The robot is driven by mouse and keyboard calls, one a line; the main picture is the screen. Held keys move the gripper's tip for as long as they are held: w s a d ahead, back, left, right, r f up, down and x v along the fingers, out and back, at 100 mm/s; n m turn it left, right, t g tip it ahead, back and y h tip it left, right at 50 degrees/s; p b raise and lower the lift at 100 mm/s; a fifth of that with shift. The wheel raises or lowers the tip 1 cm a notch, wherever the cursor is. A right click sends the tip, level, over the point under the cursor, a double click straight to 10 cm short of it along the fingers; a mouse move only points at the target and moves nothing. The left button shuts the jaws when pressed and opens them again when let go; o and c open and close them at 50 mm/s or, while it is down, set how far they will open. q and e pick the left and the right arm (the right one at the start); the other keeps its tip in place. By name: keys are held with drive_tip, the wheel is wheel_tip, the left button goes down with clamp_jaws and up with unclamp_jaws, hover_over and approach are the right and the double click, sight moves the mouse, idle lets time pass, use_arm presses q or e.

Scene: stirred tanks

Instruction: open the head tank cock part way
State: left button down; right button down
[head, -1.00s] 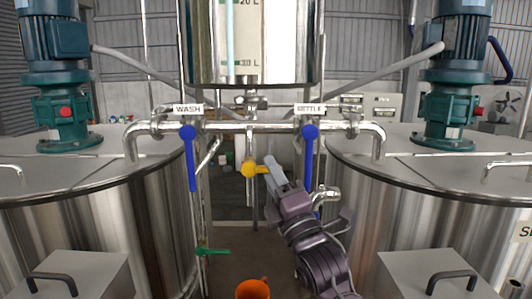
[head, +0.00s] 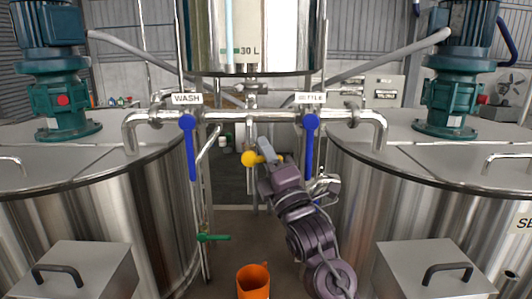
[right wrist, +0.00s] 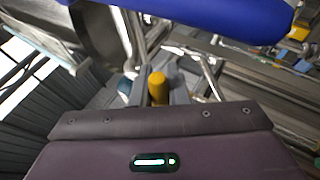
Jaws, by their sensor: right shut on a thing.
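The head tank (head: 290,45) is the steel vessel at the top middle of the head view. The cock with the yellow handle (head: 248,158) sits on the pipe below it, and the handle points sideways to the right. My right gripper (head: 266,152) is shut on the yellow handle, with a bit of yellow showing past the finger. In the right wrist view the yellow handle (right wrist: 158,86) stands between the fingers. The cock's inside is hidden. My left gripper is not in view.
Blue levers hang straight down under the WASH (head: 193,150) and SETTLE (head: 308,150) labels, close on both sides of my right gripper. A green lever (head: 214,237) and an orange bucket (head: 253,282) are below. Large steel tanks stand left (head: 90,225) and right (head: 440,210).

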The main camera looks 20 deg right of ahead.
drive_tip(key=m+h+b, duration=0.2)
drive_tip(key=m, duration=0.1)
drive_tip(key=f+m+t+h+b, duration=0.1)
drive_tip(key=m+h+b, duration=0.1)
drive_tip(key=m, duration=0.1)
drive_tip(key=m+h+b, duration=0.2)
drive_tip(key=m+b, duration=0.1)
drive_tip(key=shift+f+t+h, duration=0.35)
drive_tip(key=shift+t+h, duration=0.05)
drive_tip(key=c, duration=1.4)
unclamp_jaws()
drive_tip(key=shift+d, duration=0.1)
drive_tip(key=b+v, duration=0.4)
drive_tip(key=v, duration=0.3)
drive_tip(key=shift+s+f, duration=0.2)
drive_tip(key=shift+s, duration=0.15)
